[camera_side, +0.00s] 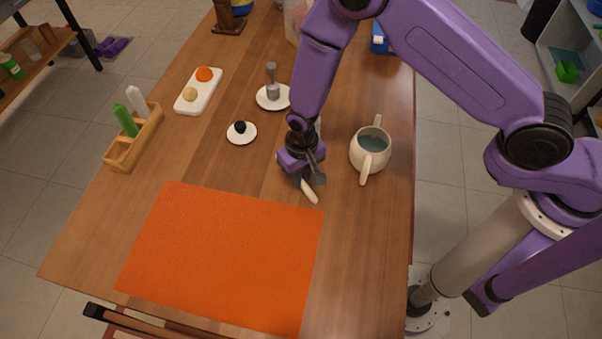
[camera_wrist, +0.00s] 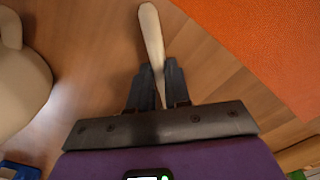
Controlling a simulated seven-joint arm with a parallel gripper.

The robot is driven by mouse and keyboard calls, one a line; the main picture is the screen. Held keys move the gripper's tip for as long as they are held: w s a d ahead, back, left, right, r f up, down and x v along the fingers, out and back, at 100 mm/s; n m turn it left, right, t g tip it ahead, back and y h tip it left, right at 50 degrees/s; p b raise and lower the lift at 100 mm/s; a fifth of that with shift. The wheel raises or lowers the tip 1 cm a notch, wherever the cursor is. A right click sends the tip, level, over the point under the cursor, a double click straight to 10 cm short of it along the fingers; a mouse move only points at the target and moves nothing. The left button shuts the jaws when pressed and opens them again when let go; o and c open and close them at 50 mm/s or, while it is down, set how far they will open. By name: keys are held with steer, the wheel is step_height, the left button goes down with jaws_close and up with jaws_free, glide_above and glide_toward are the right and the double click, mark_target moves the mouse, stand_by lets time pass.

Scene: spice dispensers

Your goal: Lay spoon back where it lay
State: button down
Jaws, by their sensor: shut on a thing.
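The spoon (camera_side: 310,192) shows as a pale, cream-coloured handle below my gripper in the side view. In the wrist view the spoon (camera_wrist: 151,30) runs from between the fingers up to the top edge, tilted slightly left. My gripper (camera_side: 314,183) is shut on it near the orange mat's upper right corner; in the wrist view both dark fingers (camera_wrist: 159,75) close on its sides. The end of the spoon behind the fingers is hidden. I cannot tell whether the spoon touches the wooden table (camera_side: 360,230).
A cream two-handled pot (camera_side: 358,150) of liquid stands close to the right. An orange mat (camera_side: 225,250) lies in front. Behind are a small saucer (camera_side: 249,139) with a dark ball, a plate (camera_side: 262,101) with a grey utensil, a white tray (camera_side: 211,92) and a wooden rack (camera_side: 146,138).

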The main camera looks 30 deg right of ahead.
steer(key=shift+f, duration=0.1)
steer(key=c, duration=1.1)
jaws_free()
step_height(320, 180, up, 12)
steer(key=shift+d+r, duration=0.1)
steer(key=shift+r, duration=0.1)
